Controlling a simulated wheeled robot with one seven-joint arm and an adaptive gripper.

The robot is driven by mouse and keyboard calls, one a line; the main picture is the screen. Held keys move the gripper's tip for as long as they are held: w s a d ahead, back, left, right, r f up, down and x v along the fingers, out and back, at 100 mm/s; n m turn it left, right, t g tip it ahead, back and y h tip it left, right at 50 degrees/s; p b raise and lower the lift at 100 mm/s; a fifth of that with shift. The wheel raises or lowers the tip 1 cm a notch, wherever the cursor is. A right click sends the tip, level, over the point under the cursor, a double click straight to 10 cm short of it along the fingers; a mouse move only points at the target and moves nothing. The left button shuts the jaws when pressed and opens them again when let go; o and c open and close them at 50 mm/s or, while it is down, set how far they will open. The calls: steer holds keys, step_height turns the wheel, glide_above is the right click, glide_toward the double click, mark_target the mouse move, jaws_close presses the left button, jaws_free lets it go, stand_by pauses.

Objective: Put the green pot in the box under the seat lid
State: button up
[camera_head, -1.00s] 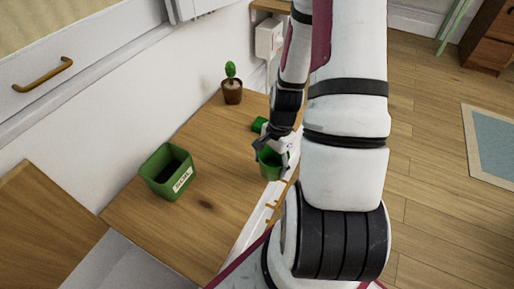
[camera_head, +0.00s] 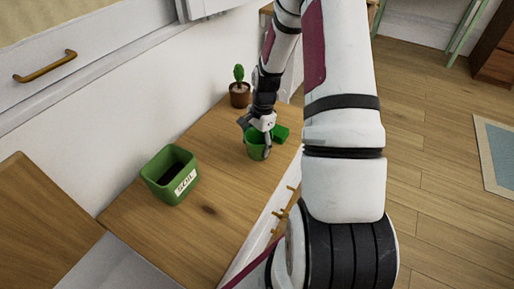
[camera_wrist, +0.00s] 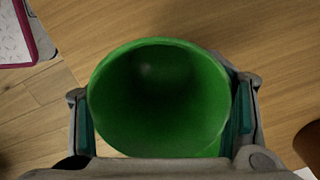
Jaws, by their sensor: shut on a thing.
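The green pot (camera_head: 254,149) is in my gripper (camera_head: 257,137), over the wooden bench top. The wrist view shows the round, empty-looking pot (camera_wrist: 160,95) open towards the camera, with one finger of my gripper (camera_wrist: 162,115) on each side of its wall. I cannot tell whether the pot's base touches the wood. A tilted wooden panel (camera_head: 40,215) at the lower left may be the seat lid. No box interior shows clearly beneath it.
A square green container (camera_head: 157,182) with a white label and dark contents stands on the bench top (camera_head: 215,215). A small cactus in a brown pot (camera_head: 239,97) stands at the back near the wall. Another green item (camera_head: 281,133) lies just right of the held pot. Several pegs (camera_head: 282,214) line the front edge.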

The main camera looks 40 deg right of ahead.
steer(key=shift+f, duration=0.5)
steer(key=shift+f, duration=0.15)
steer(key=o, duration=1.3)
